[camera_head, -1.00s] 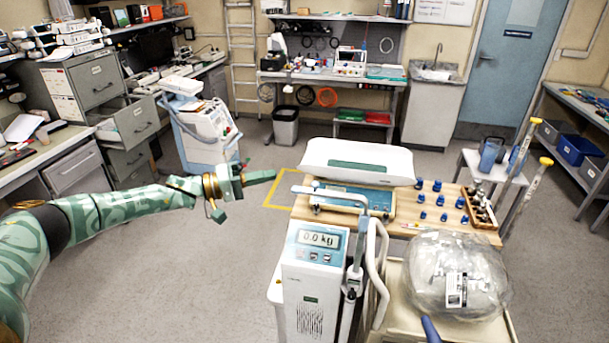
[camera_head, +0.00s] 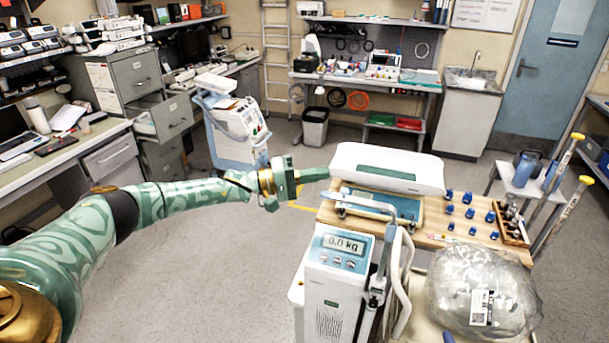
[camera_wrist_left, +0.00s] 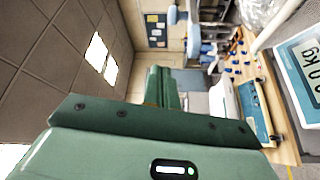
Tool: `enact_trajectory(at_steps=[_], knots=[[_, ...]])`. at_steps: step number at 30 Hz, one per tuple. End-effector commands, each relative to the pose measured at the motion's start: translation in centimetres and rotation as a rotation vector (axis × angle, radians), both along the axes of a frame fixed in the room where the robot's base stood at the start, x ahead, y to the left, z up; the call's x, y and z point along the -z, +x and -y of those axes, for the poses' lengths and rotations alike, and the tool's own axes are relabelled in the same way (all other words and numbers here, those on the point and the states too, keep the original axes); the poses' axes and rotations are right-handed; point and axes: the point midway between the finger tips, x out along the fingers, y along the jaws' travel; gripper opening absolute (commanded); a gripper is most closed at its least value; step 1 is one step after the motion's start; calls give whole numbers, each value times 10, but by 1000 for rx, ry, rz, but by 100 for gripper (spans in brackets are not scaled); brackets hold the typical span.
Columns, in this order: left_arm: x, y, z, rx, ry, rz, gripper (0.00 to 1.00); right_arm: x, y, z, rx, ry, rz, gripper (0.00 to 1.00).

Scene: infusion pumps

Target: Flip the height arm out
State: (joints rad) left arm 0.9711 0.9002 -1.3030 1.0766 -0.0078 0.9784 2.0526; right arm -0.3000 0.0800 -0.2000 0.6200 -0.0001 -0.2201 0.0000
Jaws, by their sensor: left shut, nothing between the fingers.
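The white scale column (camera_head: 336,285) stands at the lower middle in the head view, its display (camera_head: 346,244) reading 0.0 kg. The height arm (camera_head: 355,203) is a thin pale bar at the top of the slim upright rod (camera_head: 379,275) beside the display. It reaches left from the rod, above the display. My left gripper (camera_head: 318,174) is shut and empty, up and left of the bar and apart from it. In the left wrist view its green fingers (camera_wrist_left: 163,85) are together, and the scale display (camera_wrist_left: 310,62) shows at the right edge. My right gripper is not in view.
A white weighing tray (camera_head: 390,165) and blue-capped bottles (camera_head: 448,195) stand on a wooden top (camera_head: 430,225). A clear plastic-wrapped bundle (camera_head: 480,300) lies to the right of the column. The floor (camera_head: 220,270) left of the scale is clear.

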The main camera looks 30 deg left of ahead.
Motion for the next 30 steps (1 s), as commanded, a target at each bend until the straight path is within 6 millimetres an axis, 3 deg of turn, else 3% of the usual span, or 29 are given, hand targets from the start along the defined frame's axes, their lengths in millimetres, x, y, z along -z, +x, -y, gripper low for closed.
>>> enact_trajectory(at_steps=[6, 9, 15, 30], knots=[[-6, 30, 37, 0, 0, 3, 0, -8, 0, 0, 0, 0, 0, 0], [-3, 12, 40, 1, -1, -4, 0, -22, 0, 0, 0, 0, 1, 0], [4, -5, 47, 0, 1, -2, 0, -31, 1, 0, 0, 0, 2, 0], [6, -7, 51, -1, 1, 0, 0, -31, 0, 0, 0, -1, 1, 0]])
